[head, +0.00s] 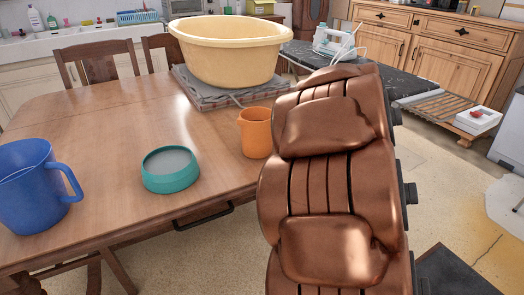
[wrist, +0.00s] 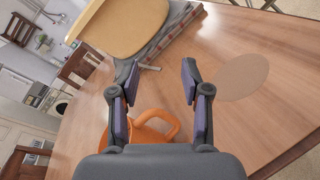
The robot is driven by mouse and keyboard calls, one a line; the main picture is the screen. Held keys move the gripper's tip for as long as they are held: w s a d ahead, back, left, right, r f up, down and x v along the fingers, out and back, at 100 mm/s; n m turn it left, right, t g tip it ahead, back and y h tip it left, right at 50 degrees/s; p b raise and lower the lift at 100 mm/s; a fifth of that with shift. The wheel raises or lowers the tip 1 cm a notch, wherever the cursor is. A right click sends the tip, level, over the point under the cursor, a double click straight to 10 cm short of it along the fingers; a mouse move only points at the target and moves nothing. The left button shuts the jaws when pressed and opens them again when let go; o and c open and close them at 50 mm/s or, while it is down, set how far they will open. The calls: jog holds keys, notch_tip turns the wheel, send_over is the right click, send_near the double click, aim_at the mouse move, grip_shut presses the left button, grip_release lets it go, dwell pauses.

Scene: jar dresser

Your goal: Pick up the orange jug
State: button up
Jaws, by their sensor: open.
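The orange jug (head: 255,134) stands upright on the wooden table near its front edge, just left of my arm in the head view. In the wrist view the jug (wrist: 150,134) shows low in the picture, partly hidden behind my gripper's body and left finger, with its looped handle toward the right. My gripper (wrist: 160,82) is open, with its two dark fingers apart and nothing held between them. The jug's handle shows between the finger bases; I cannot tell how far away it is. The gripper does not show in the head view.
A teal round container (head: 171,172) and a blue pitcher (head: 32,185) stand to the left. A flat round tan patch (wrist: 243,82) lies on the table in the wrist view.

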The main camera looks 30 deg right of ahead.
jog(key=a+f+n+y+b, duration=0.1)
jog(key=f+n+y+b, duration=0.1)
jog(key=f+n, duration=0.2)
jog(key=a+f+n+t+y+b, duration=0.1)
jog(key=f+n+y+b, duration=0.2)
jog(key=f+n, duration=0.1)
jog(key=s+a+f+n+t+y+b, duration=0.1)
jog(key=f+n+y+b, duration=0.2)
jog(key=f+n, duration=0.1)
jog(key=shift+n, duration=0.3)
jog(key=shift+s+a+f+n+y, duration=0.2)
jog(key=shift+a+f+n+y, duration=0.15)
jog(key=shift+n+y, duration=0.15)
jog(key=shift+w+a+b, duration=0.2)
jog(key=shift+w, duration=0.5)
jog(key=shift+w+a+b, duration=0.15)
jog(key=shift+w+b, duration=0.05)
jog(key=shift+w, duration=0.5)
jog(key=w, duration=0.2)
jog(key=w+a+b, duration=0.1)
jog(key=shift+w+f, duration=0.25)
jog(key=shift+w, duration=0.05)
jog(key=shift+w+r, duration=0.1)
jog(key=shift+w, duration=0.45)
grip_shut()
